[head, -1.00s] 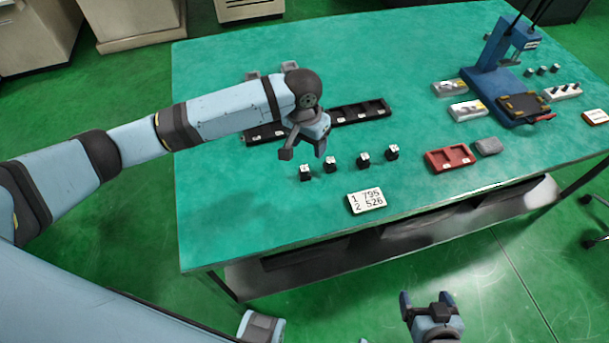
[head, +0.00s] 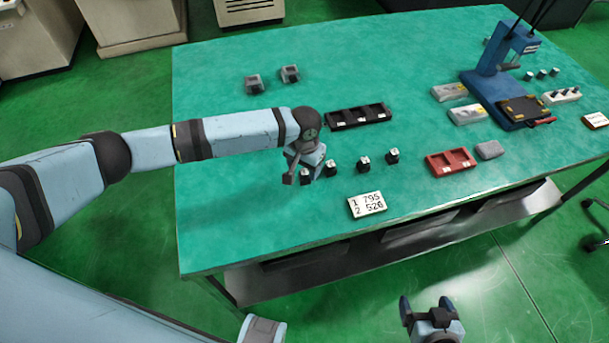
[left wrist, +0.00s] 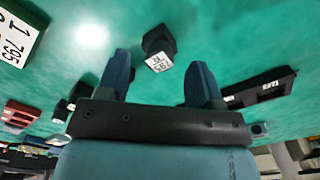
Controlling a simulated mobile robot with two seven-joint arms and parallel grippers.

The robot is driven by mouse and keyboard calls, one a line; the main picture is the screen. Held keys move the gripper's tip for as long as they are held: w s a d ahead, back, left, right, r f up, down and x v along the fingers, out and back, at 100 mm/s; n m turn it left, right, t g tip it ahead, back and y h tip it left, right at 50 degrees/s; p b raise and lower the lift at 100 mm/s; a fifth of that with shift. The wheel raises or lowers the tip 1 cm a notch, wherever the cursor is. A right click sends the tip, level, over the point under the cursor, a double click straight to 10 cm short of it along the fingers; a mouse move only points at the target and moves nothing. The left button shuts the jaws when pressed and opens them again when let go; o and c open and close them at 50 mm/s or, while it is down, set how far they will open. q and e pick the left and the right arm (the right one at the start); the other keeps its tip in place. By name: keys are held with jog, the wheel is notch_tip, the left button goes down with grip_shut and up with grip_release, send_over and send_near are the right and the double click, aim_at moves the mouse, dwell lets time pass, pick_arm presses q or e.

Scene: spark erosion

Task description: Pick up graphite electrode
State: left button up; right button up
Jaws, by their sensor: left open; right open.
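Several small black graphite electrodes with white labels stand in a row on the green table: the leftmost (head: 304,174), a second (head: 331,168), a third (head: 363,163) and the rightmost (head: 392,155). My left gripper (head: 305,177) is open over the leftmost one and partly hides it. In the left wrist view, one electrode (left wrist: 158,42) with a printed label shows between and just beyond the open blue fingers (left wrist: 160,70); no contact shows. My right gripper (head: 427,303) is open and empty, low in front of the table.
A number card (head: 367,204) reads 1 795, 2 526. A black tray (head: 358,116) lies behind the row, a red tray (head: 451,162) and grey block (head: 490,150) to the right. A blue press (head: 493,82) stands at the back right. The front left table is clear.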

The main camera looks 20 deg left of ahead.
pick_arm(q)
notch_tip(320, 180, down, 2)
jog(key=shift+f, duration=0.15)
jog(key=c, duration=1)
